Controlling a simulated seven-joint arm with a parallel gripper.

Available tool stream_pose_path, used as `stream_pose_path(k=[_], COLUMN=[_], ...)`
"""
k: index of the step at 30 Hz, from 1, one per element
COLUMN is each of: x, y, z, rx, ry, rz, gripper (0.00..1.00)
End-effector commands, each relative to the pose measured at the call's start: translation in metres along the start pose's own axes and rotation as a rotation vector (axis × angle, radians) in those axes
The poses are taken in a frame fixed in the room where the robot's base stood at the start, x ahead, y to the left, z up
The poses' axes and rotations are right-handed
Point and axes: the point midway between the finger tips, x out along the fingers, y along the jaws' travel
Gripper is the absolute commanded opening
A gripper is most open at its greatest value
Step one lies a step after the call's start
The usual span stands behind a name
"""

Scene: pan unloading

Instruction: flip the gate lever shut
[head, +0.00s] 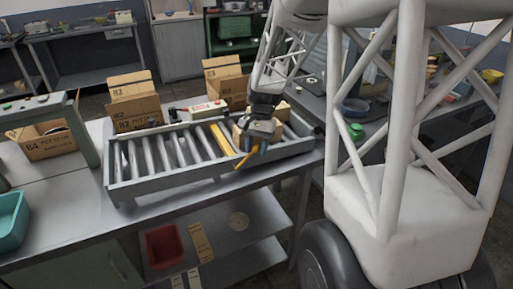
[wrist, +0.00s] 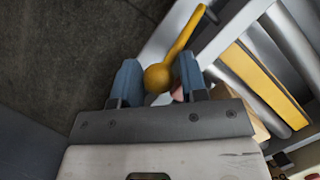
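The gate lever (wrist: 183,30) is a yellow rod with a round knob (wrist: 158,77) at its end. In the head view the lever (head: 245,160) sticks out past the near side rail of the roller conveyor. The yellow gate bar (head: 222,140) lies across the rollers, and it also shows in the wrist view (wrist: 262,83). My gripper (wrist: 159,70) is at the lever's end with its two blue fingers apart, one on each side of the knob. A gap shows at the right finger; contact at the left one is unclear. In the head view my gripper (head: 257,146) partly hides the lever.
The roller conveyor (head: 150,187) stands on a grey table. A cardboard box (head: 240,133) is on it right of the gate bar, partly hidden by my gripper. Cardboard boxes (head: 135,108) stand behind. A teal bin (head: 10,222) is at left; floor lies open beyond the near rail.

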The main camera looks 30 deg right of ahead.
Motion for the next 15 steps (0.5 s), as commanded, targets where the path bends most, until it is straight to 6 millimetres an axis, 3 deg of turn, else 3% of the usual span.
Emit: stream_pose_path(k=[1,5,15], x=[0.0009,0.0015,0.0017], y=[0.0012,0.0018,0.0023], z=[0.0001,0.0002,0.0017], rx=[0.001,0.001,0.005], ry=[-0.002,-0.003,0.006], rz=[0.002,0.003,0.016], gripper=[0.21,0.01,0.0])
